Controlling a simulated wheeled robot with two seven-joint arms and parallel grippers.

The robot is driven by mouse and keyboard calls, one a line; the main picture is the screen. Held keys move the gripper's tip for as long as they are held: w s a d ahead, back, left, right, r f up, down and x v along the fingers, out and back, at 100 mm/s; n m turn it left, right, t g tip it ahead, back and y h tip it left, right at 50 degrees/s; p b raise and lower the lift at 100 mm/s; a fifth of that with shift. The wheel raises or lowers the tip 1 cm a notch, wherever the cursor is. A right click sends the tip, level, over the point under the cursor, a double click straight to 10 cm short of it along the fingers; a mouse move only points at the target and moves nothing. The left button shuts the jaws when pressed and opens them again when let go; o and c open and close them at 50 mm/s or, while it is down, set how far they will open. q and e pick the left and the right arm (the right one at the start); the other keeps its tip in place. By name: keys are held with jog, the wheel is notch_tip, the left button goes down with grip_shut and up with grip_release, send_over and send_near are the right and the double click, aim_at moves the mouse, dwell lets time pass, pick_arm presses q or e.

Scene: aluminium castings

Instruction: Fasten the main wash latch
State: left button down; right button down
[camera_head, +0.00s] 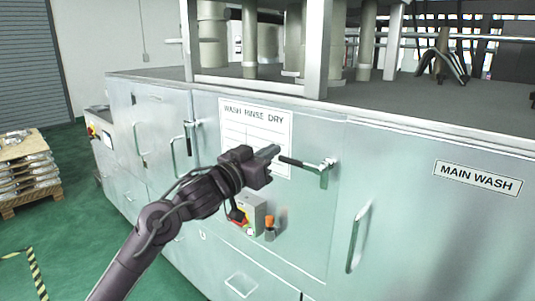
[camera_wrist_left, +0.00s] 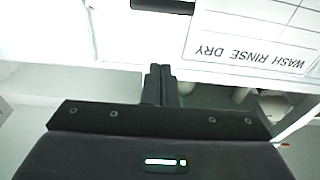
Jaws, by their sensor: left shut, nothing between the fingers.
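The main wash latch (camera_head: 322,170) is a metal lever with a black grip, mounted on the pale green machine front left of the MAIN WASH label (camera_head: 477,178). Its black grip points left, roughly level. My left gripper (camera_head: 273,152) is shut and empty, with its fingertips just left of the grip's end; whether they touch cannot be told in the head view. In the left wrist view the shut fingers (camera_wrist_left: 160,70) stand apart from a black bar (camera_wrist_left: 163,5) at the top edge, which looks like the latch grip. My right gripper is not in view.
A WASH RINSE DRY sign (camera_head: 255,125) is behind my left gripper. A grey control box (camera_head: 252,215) with an orange-topped part beside it sits below. A vertical door handle (camera_head: 357,237) stands out at right. Another latch (camera_head: 190,138) is at left. A pallet of castings (camera_head: 25,170) stands far left.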

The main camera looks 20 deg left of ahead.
aim_at(286, 158)
pick_arm(q)
jog(key=p+x, duration=0.2)
jog(key=x, duration=0.5)
jog(key=f, duration=0.1)
jog(key=f+p, duration=0.1)
jog(key=f, duration=0.2)
jog(key=shift+s+a, duration=0.1)
jog(key=shift+s, duration=0.25)
jog(key=shift+w+f, duration=0.1)
jog(key=shift+f+n, duration=0.1)
jog(key=shift+n, duration=0.3)
